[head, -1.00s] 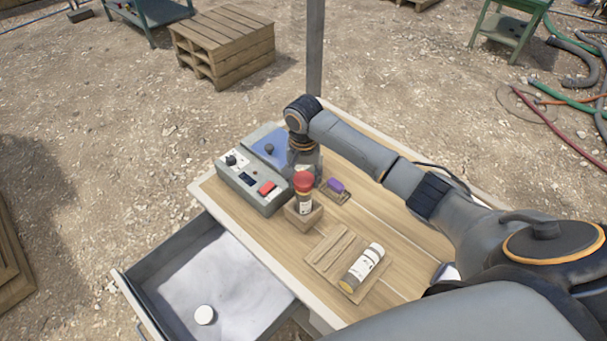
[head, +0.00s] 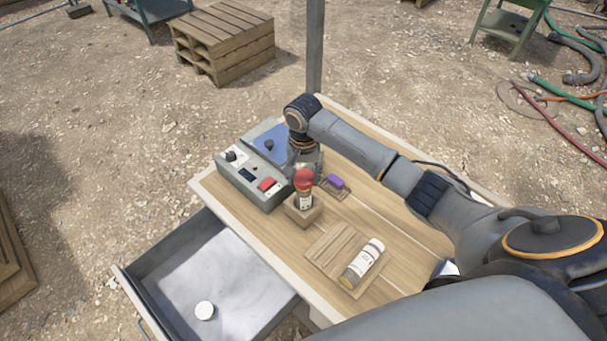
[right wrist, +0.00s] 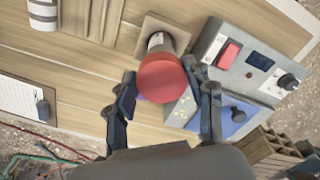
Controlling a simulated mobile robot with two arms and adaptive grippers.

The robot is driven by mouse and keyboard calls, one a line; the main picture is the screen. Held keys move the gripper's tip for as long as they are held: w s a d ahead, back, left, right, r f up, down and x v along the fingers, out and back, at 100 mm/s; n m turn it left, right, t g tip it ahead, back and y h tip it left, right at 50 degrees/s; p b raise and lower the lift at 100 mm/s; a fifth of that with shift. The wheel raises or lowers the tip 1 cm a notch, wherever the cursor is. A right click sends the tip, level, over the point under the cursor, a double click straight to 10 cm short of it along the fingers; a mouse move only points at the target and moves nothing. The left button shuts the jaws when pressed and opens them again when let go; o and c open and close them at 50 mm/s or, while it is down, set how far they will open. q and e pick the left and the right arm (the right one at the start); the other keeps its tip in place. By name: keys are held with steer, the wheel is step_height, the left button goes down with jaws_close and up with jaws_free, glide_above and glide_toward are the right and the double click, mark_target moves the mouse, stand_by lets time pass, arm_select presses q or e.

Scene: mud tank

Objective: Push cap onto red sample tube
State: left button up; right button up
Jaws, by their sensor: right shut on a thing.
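The red sample tube (head: 304,201) stands upright in a small wooden block (head: 304,215) on the table. It has a white label. The red cap (head: 304,178) is at the tube's top; in the right wrist view the round cap (right wrist: 163,78) hides most of the tube. I cannot tell how far down the cap sits. My right gripper (right wrist: 160,72) has a finger on each side of the cap and is shut on it. In the head view, the gripper is behind the cap and partly hidden by it. My left gripper is not in view.
A grey control box (head: 250,178) with a red button and blue panel stands close left of the tube. A purple item (head: 335,181) is to the right. A white-labelled tube (head: 362,262) lies on a wooden rack in front.

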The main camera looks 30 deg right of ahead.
steer(key=shift+f, duration=1.25)
stand_by(2.3)
steer(key=o, duration=1.3)
steer(key=shift+r, duration=0.1)
steer(key=shift+r, duration=3.4)
jaws_close()
